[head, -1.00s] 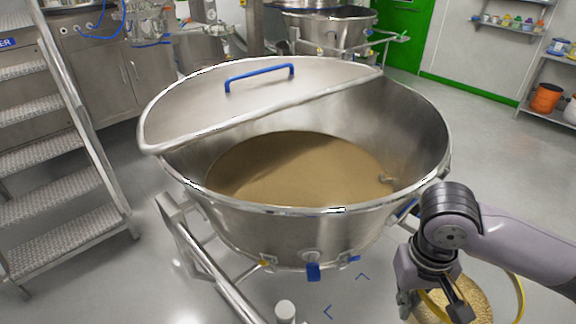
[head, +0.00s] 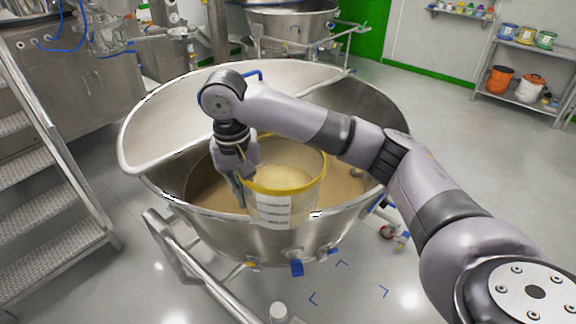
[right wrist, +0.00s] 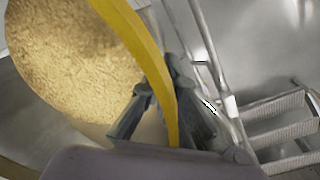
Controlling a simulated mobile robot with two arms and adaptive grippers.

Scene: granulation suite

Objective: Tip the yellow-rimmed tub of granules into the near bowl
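The yellow-rimmed tub (head: 273,208) is a clear container with white label lines, holding tan granules (head: 285,178). It hangs roughly upright over the front rim of the near bowl (head: 190,224), a big steel bowl with brown material inside and a half lid at its back left. My right gripper (head: 240,185) is shut on the tub's left edge. In the right wrist view the yellow rim (right wrist: 150,60) passes between the fingers (right wrist: 165,125), with granules still inside. My left gripper is in neither view.
Metal steps (head: 50,190) stand at the left. A second steel bowl (head: 290,25) is behind. Shelves with orange and white buckets (head: 499,79) are at the far right. The floor to the right is open.

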